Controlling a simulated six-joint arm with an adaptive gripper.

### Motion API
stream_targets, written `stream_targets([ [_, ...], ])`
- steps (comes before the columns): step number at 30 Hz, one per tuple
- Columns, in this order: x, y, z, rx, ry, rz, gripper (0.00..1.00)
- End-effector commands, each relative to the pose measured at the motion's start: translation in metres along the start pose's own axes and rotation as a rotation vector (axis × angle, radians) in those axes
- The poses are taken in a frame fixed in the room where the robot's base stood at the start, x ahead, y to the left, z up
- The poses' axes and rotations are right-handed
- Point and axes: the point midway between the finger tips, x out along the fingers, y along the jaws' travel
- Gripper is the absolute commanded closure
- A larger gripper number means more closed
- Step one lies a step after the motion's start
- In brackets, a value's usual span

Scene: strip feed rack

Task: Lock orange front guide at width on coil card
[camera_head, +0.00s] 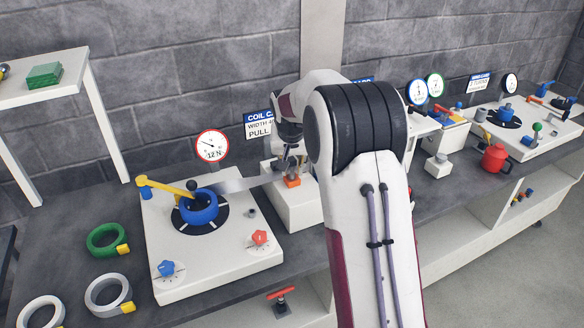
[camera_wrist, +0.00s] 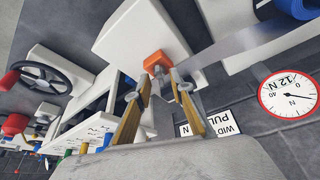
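The orange front guide (camera_head: 292,181) sits on a white block (camera_head: 290,205) right of the blue coil. It also shows in the wrist view (camera_wrist: 158,62), just beyond my fingertips. My gripper (camera_head: 290,160) is above the guide, pointing down at it. In the wrist view my fingers (camera_wrist: 164,84) are apart, with a small grey part showing near the tips beside the guide. I cannot tell whether they touch it. The coil card (camera_head: 259,126) on the wall reads "WIDTH 4…" and "PULL"; my arm hides the rest. It is also partly visible in the wrist view (camera_wrist: 222,122).
A grey strip (camera_head: 245,183) runs from the blue coil (camera_head: 200,207) toward the guide. A yellow arm (camera_head: 165,188) lies over the coil. A dial (camera_head: 212,146) reads 12 N. Green (camera_head: 93,245) and white rings lie on the bench left. My arm covers the middle.

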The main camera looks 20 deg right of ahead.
Motion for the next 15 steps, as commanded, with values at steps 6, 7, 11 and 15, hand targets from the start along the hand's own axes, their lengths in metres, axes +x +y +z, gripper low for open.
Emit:
stream_targets([
  [6, 0.0001, 0.0000, -0.0001, 0.000, 0.000, 0.000, 0.78],
  [7, 0.0001, 0.0000, -0.0001, 0.000, 0.000, 0.000, 0.80],
  [11, 0.0001, 0.0000, -0.0001, 0.000, 0.000, 0.000, 1.00],
  [15, 0.0000, 0.0000, -0.0002, 0.000, 0.000, 0.000, 1.00],
])
